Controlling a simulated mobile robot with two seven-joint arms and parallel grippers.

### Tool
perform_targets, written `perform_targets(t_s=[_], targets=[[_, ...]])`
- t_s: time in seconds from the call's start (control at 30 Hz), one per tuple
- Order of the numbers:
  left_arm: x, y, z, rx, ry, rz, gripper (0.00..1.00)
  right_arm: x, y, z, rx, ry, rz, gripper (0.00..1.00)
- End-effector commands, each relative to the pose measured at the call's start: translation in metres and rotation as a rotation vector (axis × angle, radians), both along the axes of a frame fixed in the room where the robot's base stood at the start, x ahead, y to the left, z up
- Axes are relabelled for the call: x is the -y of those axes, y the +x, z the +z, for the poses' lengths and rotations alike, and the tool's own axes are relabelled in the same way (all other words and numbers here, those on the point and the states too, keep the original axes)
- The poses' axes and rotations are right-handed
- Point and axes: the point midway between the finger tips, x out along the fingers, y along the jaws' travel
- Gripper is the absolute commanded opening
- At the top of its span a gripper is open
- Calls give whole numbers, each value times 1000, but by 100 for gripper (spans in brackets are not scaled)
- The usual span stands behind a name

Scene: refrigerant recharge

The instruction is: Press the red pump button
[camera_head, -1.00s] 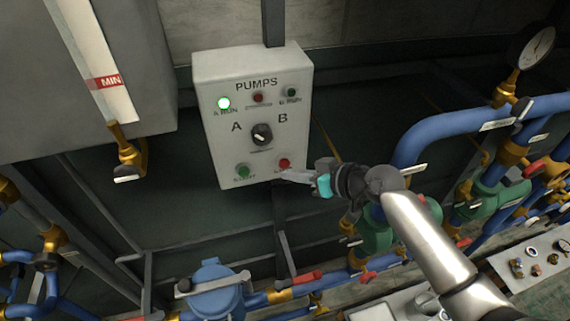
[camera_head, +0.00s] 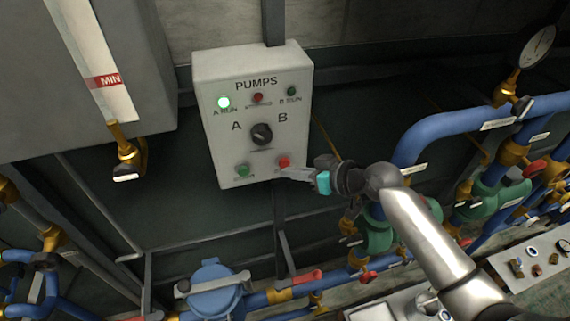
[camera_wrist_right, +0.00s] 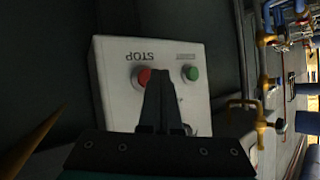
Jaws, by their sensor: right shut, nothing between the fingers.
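The red pump button (camera_head: 284,161) is at the lower right of the white PUMPS box (camera_head: 222,150). In the right wrist view the red button (camera_wrist_right: 142,77) sits by an upside-down STOP label and is partly hidden by my fingers. My right gripper (camera_head: 282,171) is shut and empty, with its tips at the box face just below the red button. In the right wrist view the closed fingers (camera_wrist_right: 161,75) overlap the button's edge. I cannot tell whether they touch it. My left gripper is not in view.
A green button (camera_head: 243,170) is left of the red one, and a black A/B selector knob (camera_head: 262,134) is above. The A RUN lamp (camera_head: 223,103) is lit. Blue pipes (camera_head: 440,135) with valves lie right of the box, and a grey tank (camera_head: 140,60) stands left.

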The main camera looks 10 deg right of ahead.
Motion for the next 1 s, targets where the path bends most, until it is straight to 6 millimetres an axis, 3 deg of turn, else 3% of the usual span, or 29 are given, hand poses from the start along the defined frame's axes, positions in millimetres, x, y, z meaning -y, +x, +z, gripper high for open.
perform_targets(t_s=[1.0], targets=[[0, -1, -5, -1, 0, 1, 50, 0, 10, 0, 1, 1, 0, 0]])
